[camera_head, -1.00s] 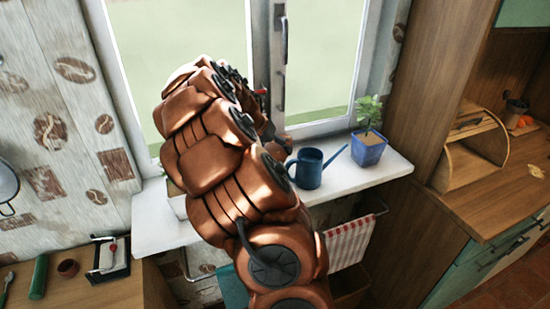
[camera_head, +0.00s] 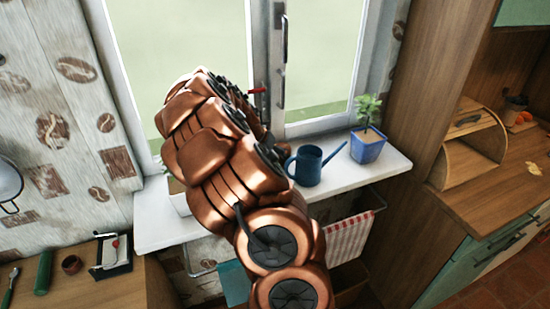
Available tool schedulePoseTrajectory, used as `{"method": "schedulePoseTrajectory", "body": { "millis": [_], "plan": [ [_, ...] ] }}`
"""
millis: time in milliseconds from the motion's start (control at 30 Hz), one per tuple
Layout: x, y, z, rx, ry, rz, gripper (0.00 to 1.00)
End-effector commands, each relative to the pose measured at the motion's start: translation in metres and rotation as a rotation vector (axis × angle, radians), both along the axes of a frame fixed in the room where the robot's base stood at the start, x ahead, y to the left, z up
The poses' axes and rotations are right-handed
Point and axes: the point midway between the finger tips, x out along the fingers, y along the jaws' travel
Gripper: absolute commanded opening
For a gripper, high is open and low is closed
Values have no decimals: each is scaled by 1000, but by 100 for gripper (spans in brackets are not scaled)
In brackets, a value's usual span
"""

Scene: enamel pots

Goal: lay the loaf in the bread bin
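A wooden bread bin (camera_head: 472,147) with curved sides stands on the counter at the right. Its lid looks rolled up, with the handle near the top and the front open; I cannot see all of its inside. I cannot make out a loaf for sure. A small orange-brown thing (camera_head: 524,118) lies behind the bin, too small to name. My copper arm rises through the middle of the view toward the window, well left of the bin. My gripper is hidden behind the arm, so its state and anything in it do not show.
A blue watering can (camera_head: 308,168) and a plant in a blue pot (camera_head: 368,148) stand on the white windowsill (camera_head: 385,172), between my arm and the bin. A striped towel (camera_head: 348,238) hangs below. The wooden counter (camera_head: 490,200) before the bin is clear.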

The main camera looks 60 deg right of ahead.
Motion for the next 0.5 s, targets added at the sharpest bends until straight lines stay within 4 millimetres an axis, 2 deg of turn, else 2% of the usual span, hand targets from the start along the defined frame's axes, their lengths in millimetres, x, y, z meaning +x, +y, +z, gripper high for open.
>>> {"method": "schedulePoseTrajectory", "body": {
  "millis": [33, 133, 500],
  "plan": [
    [0, 0, 1, 0, 0, 0, 90],
    [0, 0, 1, 0, 0, 0, 100],
    [0, 0, 2, 0, 0, 0, 100]
  ]
}}
